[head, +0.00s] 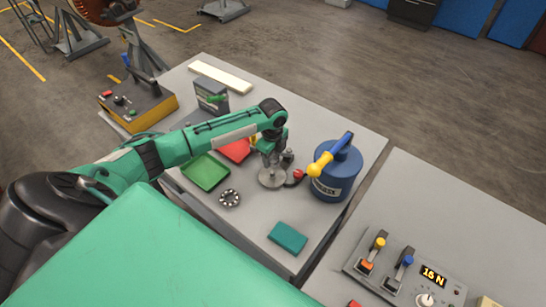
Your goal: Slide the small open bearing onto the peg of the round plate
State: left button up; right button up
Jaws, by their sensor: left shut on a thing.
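The round plate (271,181) is a grey metal disc lying flat on the grey table. My left gripper (271,161) points down right over it and hides most of its peg. The gripper is shut on a small part, most likely the small open bearing. The fingers cover this part, so I cannot tell whether it is around the peg or above it. Another open bearing (229,198), a dark ring with pale balls, lies on the table to the left and front of the plate. My right gripper is not in view.
A blue canister (337,176) with a yellow-and-blue tool across it stands close right of the plate. Green (206,172) and red (235,151) trays lie left. A teal block (288,238) lies in front. A control panel (405,272) is on the right-hand table.

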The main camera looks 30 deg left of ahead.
aim_at(272, 172)
pick_arm(q)
jog(key=shift+f+b, duration=1.85)
jog(key=shift+f, duration=0.4)
jog(key=shift+r, duration=0.25)
jog(key=shift+f, duration=0.2)
jog(key=shift+f, duration=0.3)
jog(key=shift+f, duration=0.25)
jog(key=shift+f, duration=0.35)
jog(key=shift+f, duration=0.3)
jog(key=shift+f, duration=0.25)
